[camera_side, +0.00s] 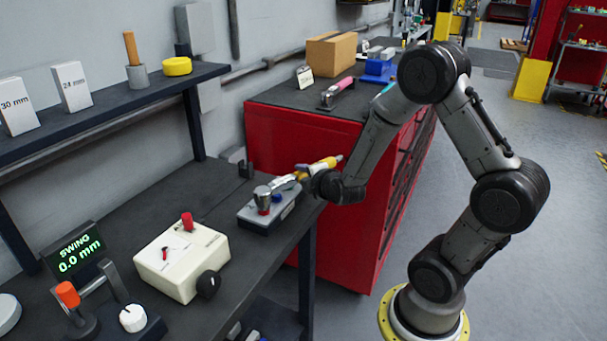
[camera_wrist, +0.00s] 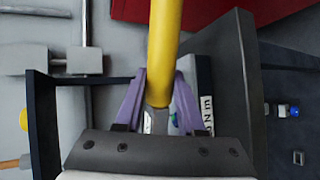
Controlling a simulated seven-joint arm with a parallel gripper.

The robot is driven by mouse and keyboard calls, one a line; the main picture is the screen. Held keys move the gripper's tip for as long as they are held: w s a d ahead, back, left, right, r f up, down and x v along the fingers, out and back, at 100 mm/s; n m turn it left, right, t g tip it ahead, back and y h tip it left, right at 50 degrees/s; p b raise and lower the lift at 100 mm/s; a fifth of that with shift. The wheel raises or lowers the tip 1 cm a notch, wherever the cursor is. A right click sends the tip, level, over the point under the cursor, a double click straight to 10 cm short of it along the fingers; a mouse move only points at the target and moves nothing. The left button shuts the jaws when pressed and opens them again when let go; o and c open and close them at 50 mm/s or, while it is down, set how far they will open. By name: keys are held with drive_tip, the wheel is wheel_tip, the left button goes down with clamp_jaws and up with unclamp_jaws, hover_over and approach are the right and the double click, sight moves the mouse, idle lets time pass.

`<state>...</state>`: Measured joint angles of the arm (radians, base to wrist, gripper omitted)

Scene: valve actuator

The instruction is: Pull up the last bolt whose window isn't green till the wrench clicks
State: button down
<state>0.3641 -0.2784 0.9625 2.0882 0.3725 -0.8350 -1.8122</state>
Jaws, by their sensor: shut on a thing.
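My gripper (camera_side: 303,173) is shut on the yellow handle of a wrench (camera_side: 326,163), at the edge of the bench. In the wrist view, the purple fingers of my gripper (camera_wrist: 158,100) lie on both sides of the yellow handle (camera_wrist: 165,45). The wrench's metal end reaches left toward a small grey-blue block (camera_side: 268,215). A metal cylinder (camera_side: 262,195) stands on this block, with small red and blue parts beside it. Bolts and their windows are too small or hidden to tell. In the wrist view, a white label with "N m" (camera_wrist: 207,115) shows beside the right finger.
A cream box with a red knob (camera_side: 187,220) stands left of the block. A display reading "SWING 0.0 mm" (camera_side: 80,250) and a lever with an orange knob (camera_side: 68,294) are further left. A red cabinet (camera_side: 305,150) stands behind the bench. A shelf (camera_side: 110,100) runs along the wall.

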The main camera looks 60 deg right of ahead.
drive_tip(key=shift+f, duration=0.5)
idle(0.4)
drive_tip(key=shift+s+a+m+g+h, duration=0.55)
drive_tip(key=shift+s+m+g+h, duration=0.25)
drive_tip(key=shift+s+m+h, duration=0.15)
drive_tip(key=shift+w+r+y, duration=0.1)
drive_tip(key=shift+w+y, duration=0.05)
drive_tip(key=shift+y, duration=0.1)
drive_tip(key=shift+r, duration=2.4)
drive_tip(key=shift+f, duration=1.85)
